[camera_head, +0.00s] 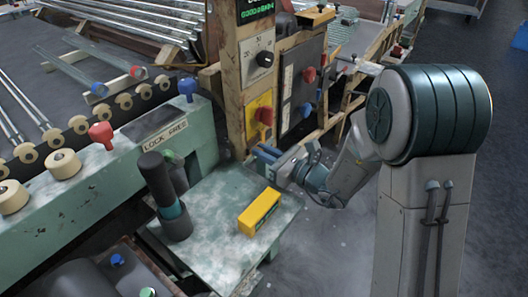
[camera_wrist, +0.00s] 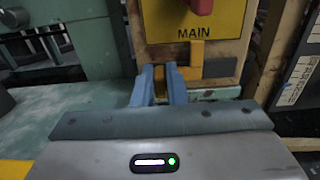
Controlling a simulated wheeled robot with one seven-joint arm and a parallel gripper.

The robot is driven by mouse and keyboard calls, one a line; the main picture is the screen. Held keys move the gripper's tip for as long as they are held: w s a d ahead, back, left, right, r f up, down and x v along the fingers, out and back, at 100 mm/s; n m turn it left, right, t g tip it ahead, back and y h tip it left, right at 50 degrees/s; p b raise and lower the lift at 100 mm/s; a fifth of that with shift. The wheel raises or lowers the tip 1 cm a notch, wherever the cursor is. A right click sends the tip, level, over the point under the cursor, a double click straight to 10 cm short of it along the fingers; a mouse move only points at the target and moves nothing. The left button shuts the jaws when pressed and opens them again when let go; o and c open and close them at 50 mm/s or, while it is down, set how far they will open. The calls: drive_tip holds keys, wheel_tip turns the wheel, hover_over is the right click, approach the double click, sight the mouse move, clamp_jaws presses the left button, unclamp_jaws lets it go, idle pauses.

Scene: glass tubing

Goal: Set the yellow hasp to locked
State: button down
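A yellow hasp (camera_wrist: 196,60) is in the wrist view, an angled piece low on the cabinet front, just below the yellow plate marked MAIN (camera_wrist: 196,20). My gripper (camera_wrist: 160,72) is right at it, its two blue fingers pointing at the cabinet. A narrow gap shows between the fingertips, with a yellow-brown part of the hasp in or behind it. I cannot tell whether the fingers touch it. In the head view my gripper (camera_head: 262,154) is at the foot of the wooden post; the hasp cannot be made out there.
A red knob (camera_wrist: 201,5) sits on the MAIN plate above the fingers. In the head view a yellow block (camera_head: 260,212) and a dark upright cylinder (camera_head: 163,188) stand on the green table (camera_head: 215,250). A dark panel with knobs (camera_head: 300,85) is right of the post.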

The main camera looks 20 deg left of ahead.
sight(257, 139)
drive_tip(key=shift+w+d, duration=0.3)
drive_tip(key=shift+w, duration=0.35)
drive_tip(key=shift+w+d, duration=0.25)
drive_tip(key=shift+w, duration=0.4)
drive_tip(key=c, duration=1.4)
unclamp_jaws()
drive_tip(key=shift+w+d, duration=0.1)
drive_tip(key=shift+c, duration=0.2)
drive_tip(key=p+v, duration=0.1)
drive_tip(key=v, duration=1.2)
drive_tip(key=shift+d, duration=0.3)
